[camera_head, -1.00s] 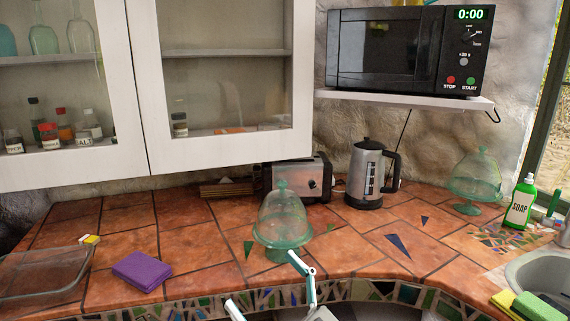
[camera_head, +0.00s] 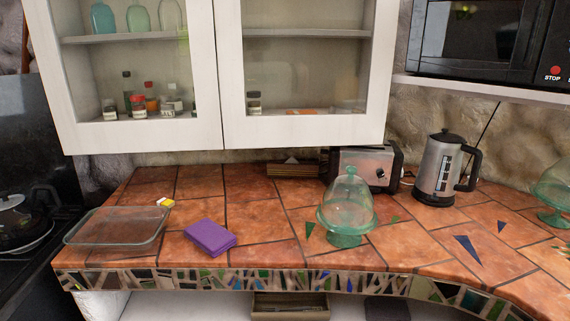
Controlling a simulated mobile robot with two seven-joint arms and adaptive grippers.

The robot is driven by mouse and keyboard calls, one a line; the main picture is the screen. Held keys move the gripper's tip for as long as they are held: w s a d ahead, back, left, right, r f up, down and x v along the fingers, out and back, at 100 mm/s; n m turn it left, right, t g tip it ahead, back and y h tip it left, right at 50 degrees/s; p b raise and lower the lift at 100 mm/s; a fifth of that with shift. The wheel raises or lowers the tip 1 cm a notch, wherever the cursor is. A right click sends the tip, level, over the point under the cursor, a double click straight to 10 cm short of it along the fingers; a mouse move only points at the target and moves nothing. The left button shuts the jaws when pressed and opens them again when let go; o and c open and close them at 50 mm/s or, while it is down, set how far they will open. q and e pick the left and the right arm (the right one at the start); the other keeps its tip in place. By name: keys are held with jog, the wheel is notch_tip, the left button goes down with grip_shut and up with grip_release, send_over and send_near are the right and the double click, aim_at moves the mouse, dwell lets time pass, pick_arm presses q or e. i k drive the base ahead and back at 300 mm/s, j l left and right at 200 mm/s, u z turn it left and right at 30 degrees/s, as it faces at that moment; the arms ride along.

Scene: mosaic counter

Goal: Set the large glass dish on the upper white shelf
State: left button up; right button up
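The large glass dish (camera_head: 118,228), a clear rectangular one, lies on the left end of the tiled counter. A white wall cabinet (camera_head: 150,138) with two glass doors hangs above the counter, and both doors look closed. Through the glass, its upper shelf (camera_head: 118,38) holds several glass bottles at the left. The shelf's right half (camera_head: 305,33) looks bare. Neither of my grippers shows in the head view now.
A purple folded cloth (camera_head: 210,237), a small yellow-and-white block (camera_head: 165,202) and a glass cake dome (camera_head: 347,208) are on the counter. A toaster (camera_head: 367,168) and kettle (camera_head: 436,170) stand behind. A stove (camera_head: 30,225) is left, a microwave (camera_head: 475,40) upper right.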

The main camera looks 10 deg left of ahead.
aim_at(172, 300)
jog(key=u, duration=1.5)
